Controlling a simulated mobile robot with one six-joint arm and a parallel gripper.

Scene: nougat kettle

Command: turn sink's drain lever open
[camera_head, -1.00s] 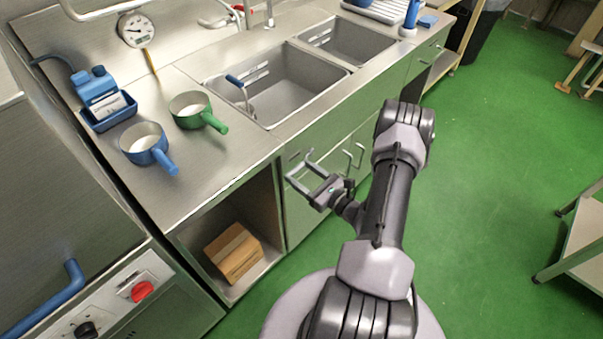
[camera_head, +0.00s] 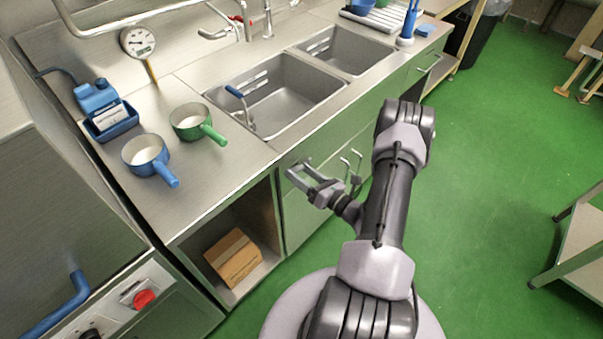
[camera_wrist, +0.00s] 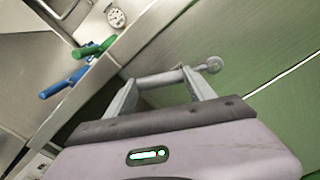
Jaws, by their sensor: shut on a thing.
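The drain lever is a grey bar with a round end (camera_wrist: 212,65), in front of the steel cabinet front in the wrist view. My gripper (camera_wrist: 160,82) is shut on the bar, with one finger at each side of the picture's middle. In the head view my gripper (camera_head: 298,170) is at the cabinet front below the sink (camera_head: 290,100), and the lever is too small to make out there. The sink has two basins set in the steel counter.
A blue-handled tool (camera_head: 236,91) leans in the near basin. A cardboard box (camera_head: 233,257) sits in the open shelf.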

